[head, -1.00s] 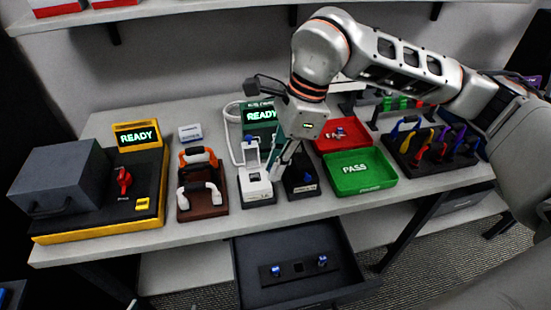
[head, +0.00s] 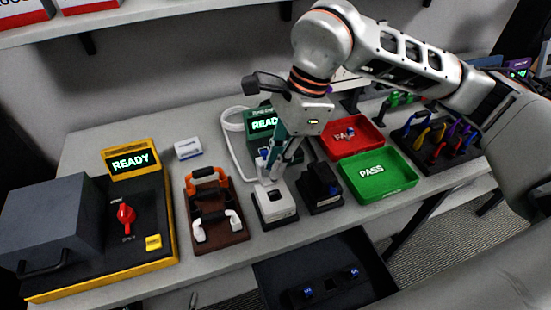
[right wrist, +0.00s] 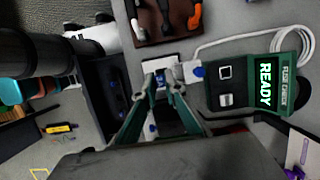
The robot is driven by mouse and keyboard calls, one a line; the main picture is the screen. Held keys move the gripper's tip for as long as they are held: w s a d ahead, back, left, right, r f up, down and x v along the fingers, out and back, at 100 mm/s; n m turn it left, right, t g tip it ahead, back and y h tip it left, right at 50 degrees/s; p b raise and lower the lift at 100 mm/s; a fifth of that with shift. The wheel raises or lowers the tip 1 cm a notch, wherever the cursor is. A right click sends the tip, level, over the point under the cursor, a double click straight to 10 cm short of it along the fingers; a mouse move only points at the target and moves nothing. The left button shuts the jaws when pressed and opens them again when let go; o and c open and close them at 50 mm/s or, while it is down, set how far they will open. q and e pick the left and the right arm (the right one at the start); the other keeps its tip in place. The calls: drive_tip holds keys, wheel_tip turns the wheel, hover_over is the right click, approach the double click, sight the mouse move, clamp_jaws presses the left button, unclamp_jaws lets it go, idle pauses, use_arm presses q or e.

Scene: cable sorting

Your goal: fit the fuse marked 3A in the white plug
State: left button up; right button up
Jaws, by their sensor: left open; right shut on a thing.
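The white plug (head: 275,207) stands on a dark base on the bench, its cover open and upright behind it. My right gripper (head: 272,178) points down just above the plug. In the right wrist view its green fingers (right wrist: 160,88) are shut on a small fuse with a blue marked band (right wrist: 160,80). The fuse is over the white plug body (right wrist: 157,64); whether it touches the slot is hidden, and its marking is too small to read surely. I cannot make out my left gripper.
A black plug (head: 320,188) stands close right of the white one. The green fuse checker (head: 262,122) reads READY behind. A green PASS tray (head: 377,175) and red tray (head: 362,135) lie right. An open drawer (head: 375,258) holds two blue-banded pieces below the bench.

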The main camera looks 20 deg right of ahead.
sight(276, 180)
drive_tip(key=shift+s+f+b, duration=0.1)
drive_tip(key=shift+f+b, duration=0.25)
drive_tip(key=shift+f, duration=0.3)
drive_tip(key=shift+f+b, duration=0.7)
drive_tip(key=shift+f, duration=0.8)
drive_tip(key=shift+f+b, duration=0.5)
drive_tip(key=shift+f, duration=0.1)
drive_tip(key=shift+f+b, duration=0.45)
drive_tip(key=shift+b, duration=0.1)
drive_tip(key=shift+f+b, duration=0.4)
drive_tip(key=shift+f, duration=0.1)
idle(0.9)
